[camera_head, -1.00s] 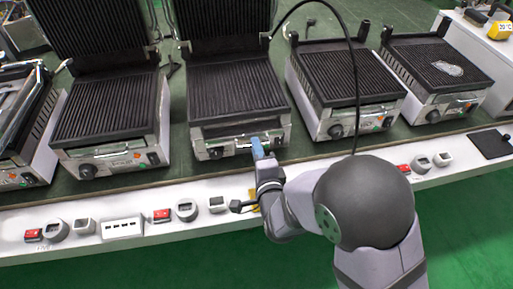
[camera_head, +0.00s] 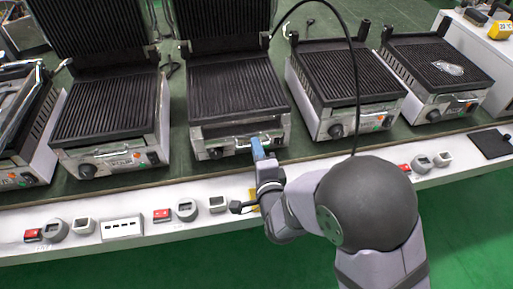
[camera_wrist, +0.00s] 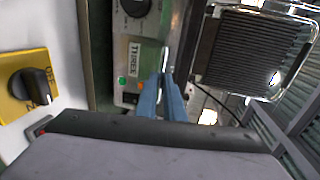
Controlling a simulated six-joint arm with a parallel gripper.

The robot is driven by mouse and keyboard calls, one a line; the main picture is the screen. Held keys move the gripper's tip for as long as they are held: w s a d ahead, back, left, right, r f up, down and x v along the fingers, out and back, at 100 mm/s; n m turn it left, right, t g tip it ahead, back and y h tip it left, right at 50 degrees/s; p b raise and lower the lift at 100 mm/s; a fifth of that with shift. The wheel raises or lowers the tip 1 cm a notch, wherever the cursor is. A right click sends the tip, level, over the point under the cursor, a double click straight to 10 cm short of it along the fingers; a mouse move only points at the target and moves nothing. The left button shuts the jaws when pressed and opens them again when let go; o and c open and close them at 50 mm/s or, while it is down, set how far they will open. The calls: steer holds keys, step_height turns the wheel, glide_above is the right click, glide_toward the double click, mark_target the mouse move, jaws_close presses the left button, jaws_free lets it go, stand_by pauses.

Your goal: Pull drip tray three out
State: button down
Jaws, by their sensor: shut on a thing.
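Grill three (camera_head: 237,95) is the middle grill in the head view, with its lid raised. Its label reads THREE in the wrist view (camera_wrist: 134,55). The drip tray's silver handle (camera_head: 238,147) runs along the grill's front; in the wrist view the bright bar (camera_wrist: 165,62) lies at the fingertips. My gripper (camera_head: 257,143) has blue fingers and is shut on the handle near its right end. The fingers also show in the wrist view (camera_wrist: 163,82). They hide part of the handle, and the tray's body is mostly hidden inside the grill.
Other grills stand to the left (camera_head: 108,112) and right (camera_head: 347,80), close beside grill three. A white ledge (camera_head: 140,222) with switches and gauges runs in front. A yellow plate with a black knob (camera_wrist: 30,87) is at left in the wrist view.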

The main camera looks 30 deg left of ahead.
steer(key=shift+s+d, duration=0.3)
steer(key=shift+s, duration=0.1)
steer(key=c, duration=1.9)
jaws_free()
steer(key=shift+r, duration=0.1)
